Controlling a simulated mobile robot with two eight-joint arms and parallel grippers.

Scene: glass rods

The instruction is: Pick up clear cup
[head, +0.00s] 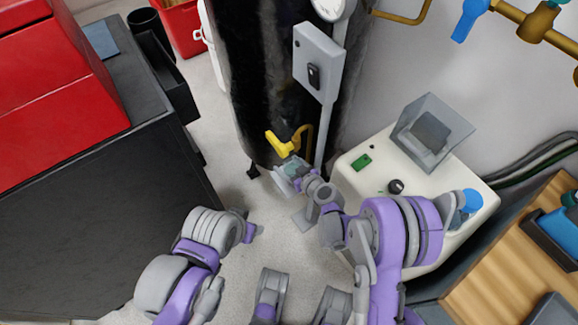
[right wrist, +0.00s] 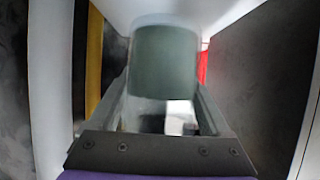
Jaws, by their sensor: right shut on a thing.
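The clear cup (right wrist: 165,62) is between the fingers of my right gripper (right wrist: 168,110) in the right wrist view. It looks see-through with a grey-green middle, and it is blurred. My right gripper is shut on it. In the head view my right gripper (head: 288,180) is in front of the dark tank, just below a yellow handle, and the cup shows there only as a small pale-green patch (head: 293,171). My left arm ends low in the middle of the head view; the fingers of my left gripper (head: 252,232) cannot be made out.
A dark tank (head: 262,90) with a yellow handle (head: 286,143) stands close behind my right gripper. A white machine (head: 365,185) is to the right, beside a wooden table (head: 505,255). A dark cabinet (head: 110,220) with a red box (head: 50,95) is on the left.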

